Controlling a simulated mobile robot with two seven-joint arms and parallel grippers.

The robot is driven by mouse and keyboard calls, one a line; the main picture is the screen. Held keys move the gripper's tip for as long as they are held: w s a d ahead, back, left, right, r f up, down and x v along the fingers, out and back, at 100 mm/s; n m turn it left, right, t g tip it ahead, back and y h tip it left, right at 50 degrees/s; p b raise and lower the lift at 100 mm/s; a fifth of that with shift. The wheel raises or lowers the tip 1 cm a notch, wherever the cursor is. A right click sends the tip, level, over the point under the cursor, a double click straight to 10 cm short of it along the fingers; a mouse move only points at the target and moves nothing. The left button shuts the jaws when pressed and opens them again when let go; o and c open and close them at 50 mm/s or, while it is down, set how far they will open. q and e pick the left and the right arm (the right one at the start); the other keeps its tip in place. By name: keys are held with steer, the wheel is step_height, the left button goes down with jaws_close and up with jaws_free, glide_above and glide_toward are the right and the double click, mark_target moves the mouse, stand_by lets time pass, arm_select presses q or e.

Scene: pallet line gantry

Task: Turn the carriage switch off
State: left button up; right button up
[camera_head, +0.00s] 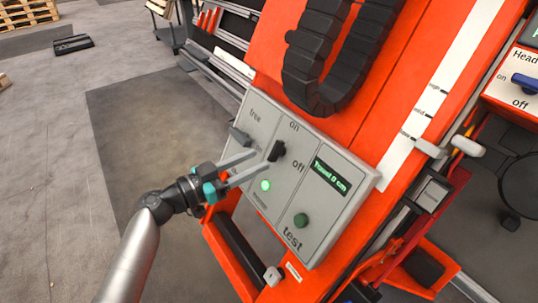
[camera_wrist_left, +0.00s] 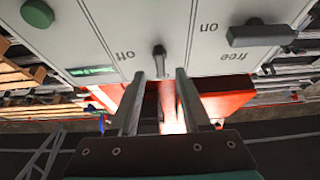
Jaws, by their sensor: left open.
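The carriage switch is a black lever (camera_head: 277,150) in the middle of a grey control panel (camera_head: 335,205), near the words "on" and "off". Which setting it is at I cannot tell. A green lamp (camera_head: 265,186) glows below it. My left gripper (camera_head: 257,163) is open in front of the panel, its two fingers pointing at the lever. In the left wrist view the panel appears upside down, and the lever (camera_wrist_left: 159,62) shows in line with the gap between the fingertips (camera_wrist_left: 159,76). Whether a finger touches it is unclear. My right gripper is not in view.
The panel also carries a dark handle (camera_head: 240,137) near "free", a display (camera_head: 330,178) reading travel 0 cm, and a green button (camera_head: 301,220) by "test". A second panel with a blue handle (camera_head: 525,83) is at the right. Open floor (camera_head: 50,150) lies left.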

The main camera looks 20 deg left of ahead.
mark_target(271, 153)
arm_select(q)
steer(key=x, duration=0.5)
jaws_close()
stand_by(0.3)
